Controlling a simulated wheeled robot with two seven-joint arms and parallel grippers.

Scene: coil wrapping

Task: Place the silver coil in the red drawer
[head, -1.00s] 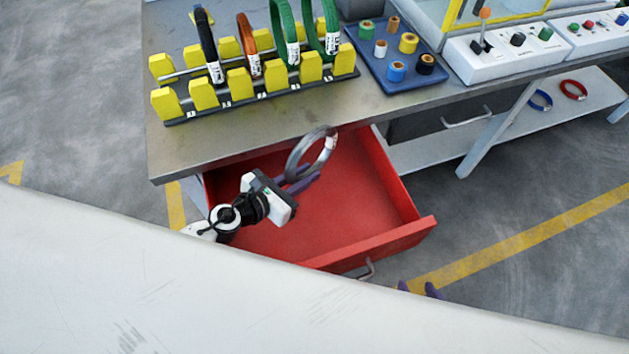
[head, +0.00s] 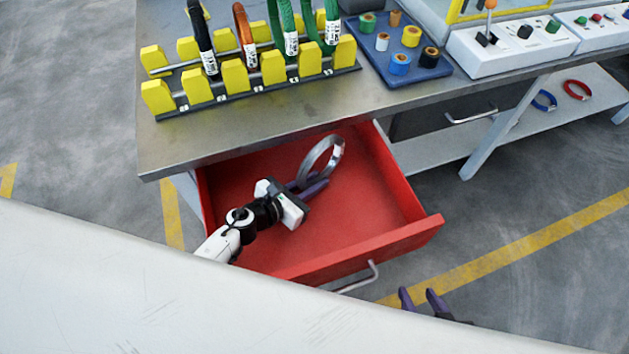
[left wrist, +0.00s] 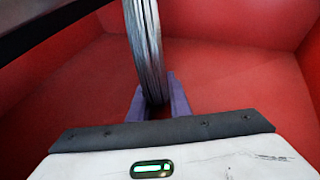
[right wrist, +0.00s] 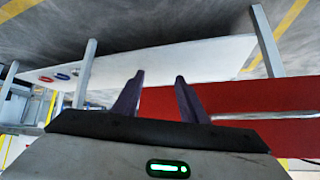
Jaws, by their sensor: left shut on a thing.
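The silver coil (head: 324,157) is held upright in my left gripper (head: 312,187), over the open red drawer (head: 350,222). In the left wrist view the coil (left wrist: 144,45) stands between the two purple fingers (left wrist: 158,100), with the red drawer walls and floor (left wrist: 215,70) behind it. I cannot tell whether the coil touches the drawer floor. My right gripper (head: 423,302) is outside the drawer, near its front right side. In the right wrist view its fingers (right wrist: 160,97) are apart with nothing between them, and the red drawer front (right wrist: 240,97) shows beside them.
The workbench (head: 220,137) above the drawer carries a yellow rack (head: 273,68) with black, orange and green coils. A blue tray (head: 437,70) of small spools and control boxes stand to its right. A lower shelf (head: 450,150) holds blue and red rings.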

